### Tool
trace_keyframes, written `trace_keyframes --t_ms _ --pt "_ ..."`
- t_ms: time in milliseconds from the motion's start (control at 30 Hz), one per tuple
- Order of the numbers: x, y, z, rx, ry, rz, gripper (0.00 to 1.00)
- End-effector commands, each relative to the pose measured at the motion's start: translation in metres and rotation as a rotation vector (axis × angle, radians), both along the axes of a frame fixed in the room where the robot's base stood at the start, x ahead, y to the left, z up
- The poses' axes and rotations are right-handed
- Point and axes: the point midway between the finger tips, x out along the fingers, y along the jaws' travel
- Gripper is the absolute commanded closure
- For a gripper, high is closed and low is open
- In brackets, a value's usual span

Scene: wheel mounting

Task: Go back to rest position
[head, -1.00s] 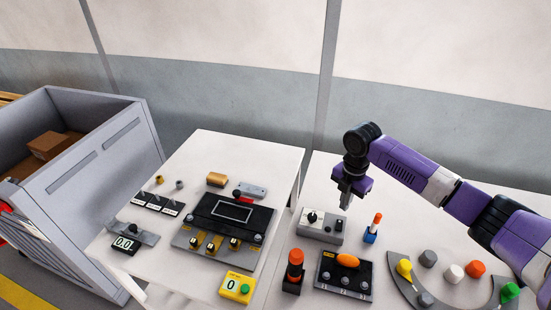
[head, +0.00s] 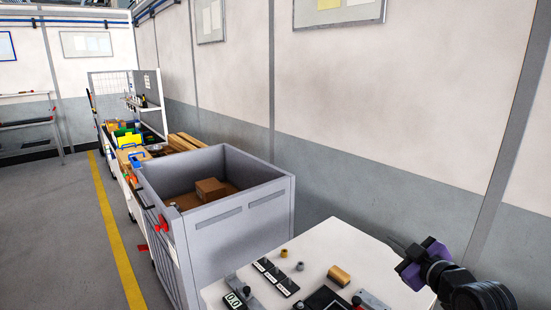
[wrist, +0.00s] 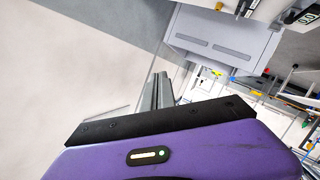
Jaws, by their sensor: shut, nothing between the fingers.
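My gripper (head: 402,247) is at the lower right of the head view, raised near the wall and above the far right edge of the white table (head: 335,236). Its purple and black wrist shows beside it; most of the arm is out of the frame. In the wrist view, my gripper's grey fingers (wrist: 157,91) are together with nothing between them. The fingers point towards the wall and the grey bin, clear of any object.
A large grey bin (head: 247,205) with a cardboard box (head: 210,189) inside stands left of the table. Small parts, a display (head: 234,299) and a tan block (head: 339,275) lie on the table. A yellow floor line (head: 118,240) runs along open floor at left.

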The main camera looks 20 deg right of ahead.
Motion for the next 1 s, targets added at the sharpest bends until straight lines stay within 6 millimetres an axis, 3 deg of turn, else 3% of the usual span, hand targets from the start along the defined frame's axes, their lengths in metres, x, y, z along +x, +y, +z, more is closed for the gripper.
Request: trace_keyframes --t_ms 33,200,400,667,1000 --pt "0.003 0.021 0.011 0.072 -0.081 -0.011 1.00" --pt "-0.008 0.064 0.043 0.291 -0.317 -0.073 1.00" --pt "-0.047 0.103 0.048 0.513 -0.501 -0.150 1.00" --pt "-0.123 0.145 0.020 0.705 -0.610 -0.247 1.00" --pt "-0.245 0.198 -0.029 0.771 -0.553 -0.304 1.00"
